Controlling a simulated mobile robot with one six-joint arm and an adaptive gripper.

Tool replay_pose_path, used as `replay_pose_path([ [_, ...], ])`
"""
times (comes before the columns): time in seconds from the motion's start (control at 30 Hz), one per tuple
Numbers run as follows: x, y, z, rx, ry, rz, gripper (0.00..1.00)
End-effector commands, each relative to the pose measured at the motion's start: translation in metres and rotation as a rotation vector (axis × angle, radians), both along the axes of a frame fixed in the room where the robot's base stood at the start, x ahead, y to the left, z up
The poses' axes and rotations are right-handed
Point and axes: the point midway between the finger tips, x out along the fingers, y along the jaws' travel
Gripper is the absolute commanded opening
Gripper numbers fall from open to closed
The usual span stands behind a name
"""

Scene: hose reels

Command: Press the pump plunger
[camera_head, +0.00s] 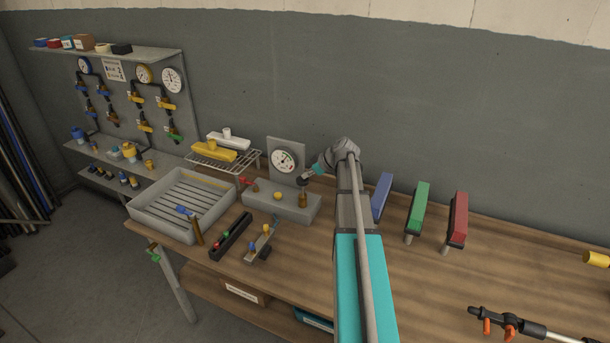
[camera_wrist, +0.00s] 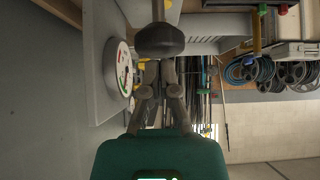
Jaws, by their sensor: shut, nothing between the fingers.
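The pump is a grey block (camera_head: 270,203) on the bench, with a round dial gauge (camera_head: 284,160) on an upright plate behind it. Its plunger (camera_head: 303,199) is a brass post with a dark knob on top, at the right end of the block. In the wrist view the dark knob (camera_wrist: 160,40) is large, just beyond the fingertips, and the gauge (camera_wrist: 122,69) is to its left. My gripper (camera_head: 307,175) is shut and empty, close beside the knob; I cannot tell whether they touch. The fingers also show in the wrist view (camera_wrist: 158,75).
A yellow ball (camera_head: 278,196) and a red-handled valve (camera_head: 248,183) are at the pump's left. A wire rack (camera_head: 240,163) and a slatted grey tray (camera_head: 218,212) stand further left. Blue, green (camera_head: 418,207) and red blocks on posts are to the right of my arm.

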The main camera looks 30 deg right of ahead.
Motion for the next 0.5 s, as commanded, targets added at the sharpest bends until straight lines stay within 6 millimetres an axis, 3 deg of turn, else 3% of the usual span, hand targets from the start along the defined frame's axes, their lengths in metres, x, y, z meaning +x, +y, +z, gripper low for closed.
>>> replay_pose_path([
  [0.5,-0.039,-0.024,0.048,0.001,0.000,-0.002,0.00],
])
